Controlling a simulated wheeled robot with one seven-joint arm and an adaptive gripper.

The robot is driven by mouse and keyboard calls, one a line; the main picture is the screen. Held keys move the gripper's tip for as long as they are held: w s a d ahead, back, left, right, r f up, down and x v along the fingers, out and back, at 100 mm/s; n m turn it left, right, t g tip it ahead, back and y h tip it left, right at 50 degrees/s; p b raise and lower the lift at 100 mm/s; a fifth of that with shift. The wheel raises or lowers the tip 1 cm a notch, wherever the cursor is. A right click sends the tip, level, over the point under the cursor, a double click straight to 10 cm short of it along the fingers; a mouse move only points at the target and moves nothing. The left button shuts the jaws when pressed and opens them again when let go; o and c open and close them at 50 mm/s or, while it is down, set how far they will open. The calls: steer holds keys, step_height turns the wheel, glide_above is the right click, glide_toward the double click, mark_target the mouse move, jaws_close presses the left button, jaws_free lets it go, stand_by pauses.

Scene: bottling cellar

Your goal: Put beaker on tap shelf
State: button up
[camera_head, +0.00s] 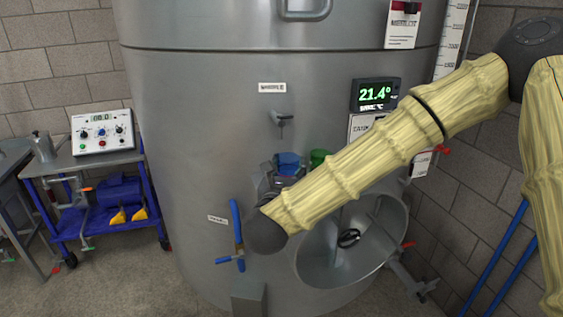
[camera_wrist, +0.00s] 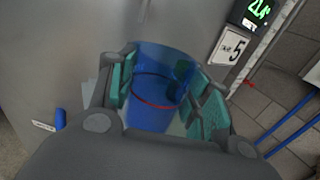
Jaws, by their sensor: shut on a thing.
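My gripper (camera_wrist: 160,95) is shut on the beaker (camera_wrist: 152,110), a blue, see-through cup with a red band, held between teal finger pads in the wrist view. In the head view the beaker shows as a small blue shape (camera_head: 288,160) in front of the steel tank, with my gripper (camera_head: 282,172) partly hidden behind my arm. The beaker is below a small tap (camera_head: 281,119) on the tank wall and apart from it in the picture. A grey box-like ledge (camera_head: 249,300) stands low at the tank's front; I cannot tell if it is the tap shelf.
The tank (camera_head: 190,150) fills the middle. A blue-handled valve (camera_head: 237,232) sits left of my arm, and an open round hatch (camera_head: 350,262) is below it. A display (camera_head: 376,94) hangs at right. A blue cart (camera_head: 100,205) stands left. Floor is clear between cart and tank.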

steer(key=w+p, duration=0.1)
steer(key=w, duration=0.2)
steer(key=w+a+p, duration=0.1)
steer(key=w, duration=0.2)
steer(key=w+p, duration=0.1)
steer(key=w, duration=0.2)
steer(key=shift+w+a+f, duration=0.1)
steer(key=shift+a+f, duration=0.3)
steer(key=shift+f+p, duration=1.45)
steer(key=shift+f, duration=0.35)
steer(key=shift+f+b, duration=0.15)
steer(key=shift+b, duration=0.15)
steer(key=o, duration=1.1)
steer(key=shift+r, duration=0.25)
